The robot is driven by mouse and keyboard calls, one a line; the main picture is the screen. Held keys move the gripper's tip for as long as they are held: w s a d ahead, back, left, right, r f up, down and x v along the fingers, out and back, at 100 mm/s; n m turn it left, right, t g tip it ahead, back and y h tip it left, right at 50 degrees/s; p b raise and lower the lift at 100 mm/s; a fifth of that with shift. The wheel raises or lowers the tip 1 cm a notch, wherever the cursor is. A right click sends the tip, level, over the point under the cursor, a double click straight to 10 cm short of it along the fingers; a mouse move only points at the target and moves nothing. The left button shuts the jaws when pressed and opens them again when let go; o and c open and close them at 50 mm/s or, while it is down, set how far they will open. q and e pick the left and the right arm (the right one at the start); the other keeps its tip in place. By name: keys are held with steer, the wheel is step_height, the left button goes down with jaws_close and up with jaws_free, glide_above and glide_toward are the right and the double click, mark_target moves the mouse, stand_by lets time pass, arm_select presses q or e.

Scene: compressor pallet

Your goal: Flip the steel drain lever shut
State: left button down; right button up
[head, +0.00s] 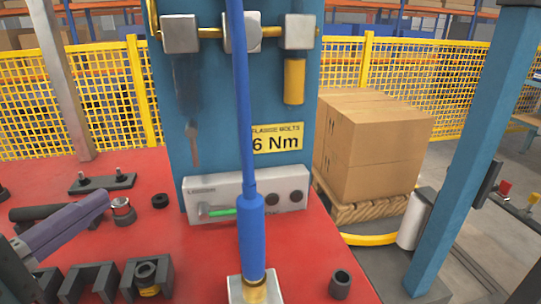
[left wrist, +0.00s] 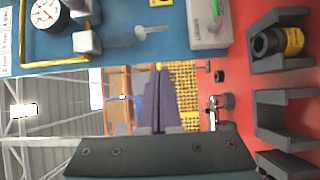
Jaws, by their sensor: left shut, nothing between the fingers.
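A grey box (head: 260,196) stands on the red bench against the blue panel. In the left wrist view only a bit of the green part (left wrist: 215,7) shows at the top edge, on the grey box (left wrist: 208,30). My left gripper (head: 105,199) has purple fingers, left of the box and apart from it. In the left wrist view its fingers (left wrist: 160,78) are together and empty. My right gripper is not in view.
A tall blue rod (head: 250,225) stands in front of the box's middle. Dark brackets (head: 92,279) and a steel fitting (head: 123,211) are near my left gripper. Red bench surface (head: 180,245) is bare before the box.

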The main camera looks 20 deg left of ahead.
arm_select(q)
steer(key=b, duration=0.1)
glide_toward(194, 145)
steer(key=w+a+f, duration=0.2)
steer(key=w+a, duration=0.2)
steer(key=shift+w+d, duration=1.3)
steer(key=shift+w+d+f+n+b, duration=0.1)
steer(key=shift+n+b, duration=0.2)
steer(key=shift+b, duration=0.2)
steer(key=shift+d+f+n+t+b, duration=0.1)
steer(key=shift+n+t+b, duration=0.2)
steer(key=shift+t+b, duration=0.1)
